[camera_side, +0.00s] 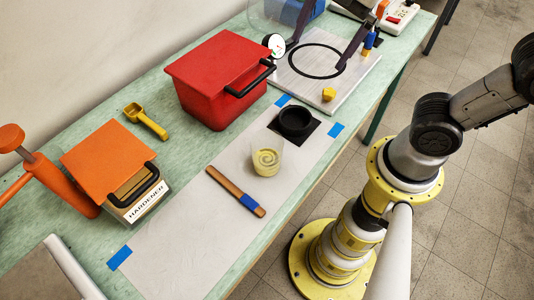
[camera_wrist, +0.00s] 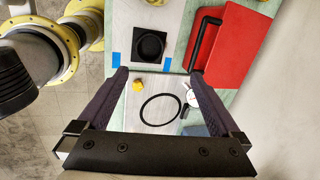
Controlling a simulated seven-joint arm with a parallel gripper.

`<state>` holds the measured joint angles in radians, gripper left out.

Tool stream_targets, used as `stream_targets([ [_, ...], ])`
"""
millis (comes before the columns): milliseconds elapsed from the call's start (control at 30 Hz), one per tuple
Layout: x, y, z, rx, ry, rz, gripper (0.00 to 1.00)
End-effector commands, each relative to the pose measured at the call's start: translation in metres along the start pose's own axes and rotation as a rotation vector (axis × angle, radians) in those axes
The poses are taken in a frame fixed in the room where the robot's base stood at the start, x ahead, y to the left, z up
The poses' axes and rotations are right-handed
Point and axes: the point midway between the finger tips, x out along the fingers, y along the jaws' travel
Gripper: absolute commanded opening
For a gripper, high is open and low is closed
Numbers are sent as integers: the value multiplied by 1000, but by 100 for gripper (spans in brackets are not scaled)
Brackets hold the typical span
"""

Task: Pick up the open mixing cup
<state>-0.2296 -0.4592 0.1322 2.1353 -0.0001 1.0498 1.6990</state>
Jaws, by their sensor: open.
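The open mixing cup (camera_side: 266,161) is a clear, open-topped cup with a pale yellow swirl inside. It stands upright on the light sheet in the middle of the bench. In the wrist view only part of the cup (camera_wrist: 157,3) shows at the top edge. My gripper (camera_side: 317,56) is open and empty, above the white board at the far end of the bench, well away from the cup. In the wrist view its two dark fingers (camera_wrist: 158,73) are spread wide with nothing between them.
A black round holder (camera_side: 295,120) on a black square stands between the cup and the board (camera_side: 357,72). A red bin (camera_side: 218,85) with a black handle is behind. A wooden stick (camera_side: 236,191) lies in front-left of the cup.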

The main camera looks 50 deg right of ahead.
Motion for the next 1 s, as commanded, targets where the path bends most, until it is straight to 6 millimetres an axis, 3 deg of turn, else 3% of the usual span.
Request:
stream_targets([
  [200, 42, -28, 70, 185, 16, 182, 100],
  [300, 60, -27, 98, 115, 30, 239, 100],
  [400, 72, -19, 113, 61, 42, 275, 100],
  [567, 81, -12, 118, 37, 44, 285, 100],
  [1000, 149, 7, 115, 39, 43, 283, 100],
])
